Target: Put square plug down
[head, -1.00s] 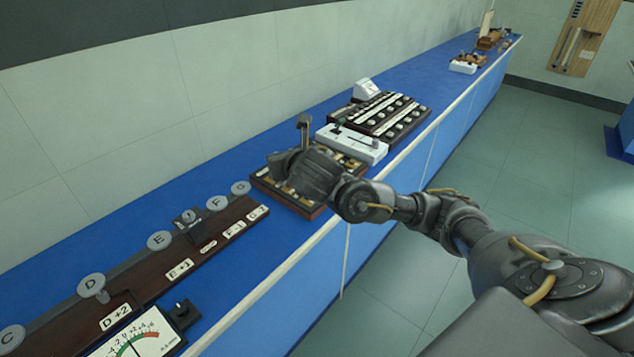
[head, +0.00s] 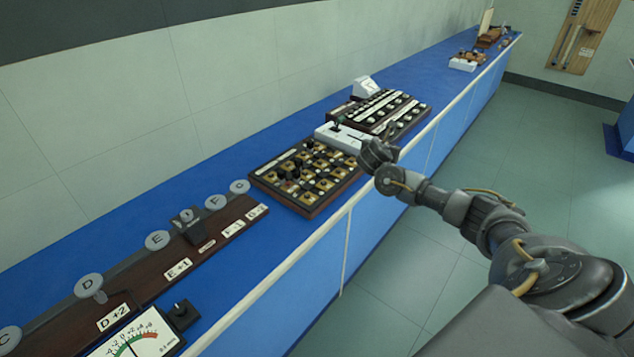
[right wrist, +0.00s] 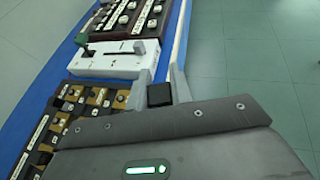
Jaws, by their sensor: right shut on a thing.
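My right gripper (head: 389,131) is shut on a black square plug (right wrist: 159,95), which shows between its two fingers in the right wrist view. In the head view the gripper is near the bench's front edge, beside the white box with a lever (head: 340,136). I cannot make out the held plug there. The wooden board of brass blocks (head: 318,207) lies on the bench to the left of the gripper, with several black plugs standing in it. My left gripper is not in view.
A dark box with rows of knobs (head: 408,118) stands behind the white box. A long dark rail (head: 150,275) with lettered discs and a dial meter (head: 135,340) are at the lower left. Bare blue bench top (head: 250,265) lies in front of the rail.

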